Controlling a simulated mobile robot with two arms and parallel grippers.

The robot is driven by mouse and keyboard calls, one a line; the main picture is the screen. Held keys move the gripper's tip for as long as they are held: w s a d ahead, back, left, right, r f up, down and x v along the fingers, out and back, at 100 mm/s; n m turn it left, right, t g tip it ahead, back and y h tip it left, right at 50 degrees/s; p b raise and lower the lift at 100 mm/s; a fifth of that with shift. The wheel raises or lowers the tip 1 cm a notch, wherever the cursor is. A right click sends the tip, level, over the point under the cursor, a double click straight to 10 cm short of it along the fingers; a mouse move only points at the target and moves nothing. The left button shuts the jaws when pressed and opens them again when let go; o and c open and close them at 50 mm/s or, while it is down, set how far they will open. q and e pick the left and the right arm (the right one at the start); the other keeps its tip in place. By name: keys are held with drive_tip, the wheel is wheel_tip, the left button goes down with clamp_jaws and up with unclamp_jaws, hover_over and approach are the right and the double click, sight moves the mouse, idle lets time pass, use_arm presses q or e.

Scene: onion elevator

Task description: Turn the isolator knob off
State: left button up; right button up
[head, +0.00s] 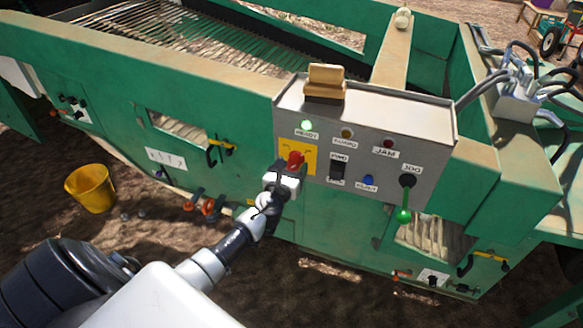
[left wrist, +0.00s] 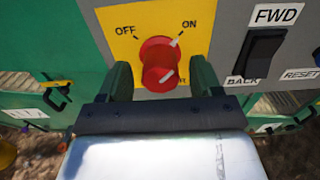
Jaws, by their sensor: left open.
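The red isolator knob (head: 295,160) sits on a yellow plate (head: 311,152) on the grey control box. In the left wrist view the knob (left wrist: 158,62) has a white mark at its upper right, by the word ON; OFF is printed at the upper left. My left gripper (head: 282,173) is open in front of the plate. In the left wrist view its two dark green fingers (left wrist: 161,75) stand on either side of the knob, with a visible gap on both sides. I cannot tell how deep they reach around it. My right gripper is not in view.
A green lamp (head: 306,125) is lit above. A yellow bucket (head: 91,188) stands on the ground at left.

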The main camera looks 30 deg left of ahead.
use_arm(q)
drive_tip(key=shift+c, duration=0.4)
drive_tip(key=c, duration=0.8)
drive_tip(key=shift+c, duration=0.2)
drive_tip(key=shift+n, duration=0.3)
drive_tip(key=n+b, duration=0.1)
drive_tip(key=n, duration=0.2)
drive_tip(key=shift+f+n+b, duration=0.1)
drive_tip(key=shift+n+b, duration=0.25)
drive_tip(key=shift+n, duration=0.05)
drive_tip(key=n+b, duration=0.1)
drive_tip(key=n, duration=0.3)
drive_tip(key=shift+n, duration=0.3)
drive_tip(key=n+b, duration=0.1)
drive_tip(key=n, duration=0.7)
drive_tip(key=shift+n, duration=0.6)
